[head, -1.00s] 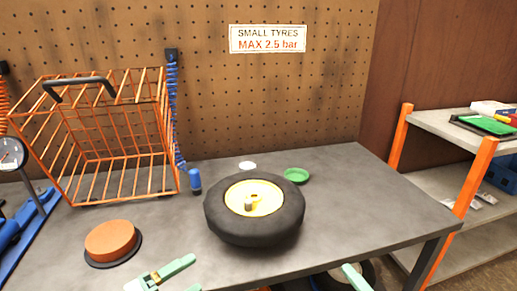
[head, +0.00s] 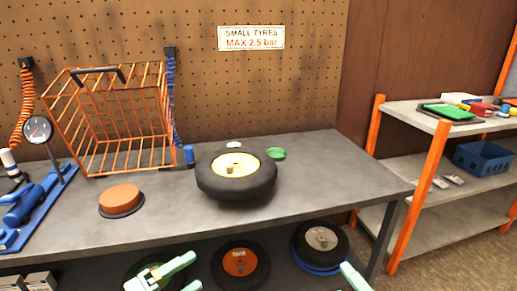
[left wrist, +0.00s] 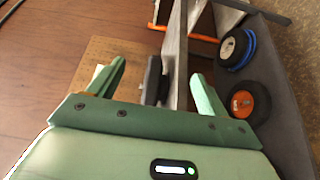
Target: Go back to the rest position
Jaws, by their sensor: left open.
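My left gripper (head: 192,272) is at the bottom edge of the head view, in front of the bench, with its pale green fingers apart. In the left wrist view its fingers (left wrist: 158,76) are spread with nothing held between them. A green tip of my right gripper (head: 354,277) shows at the bottom of the head view; the rest is cut off, so its opening cannot be told.
An orange wire cage (head: 120,120), an orange round pad (head: 121,200) and a green lid (head: 275,154) are on the bench. Wheels (head: 240,264) sit on the shelf below. A shelving unit (head: 440,135) stands at right, with open floor before it.

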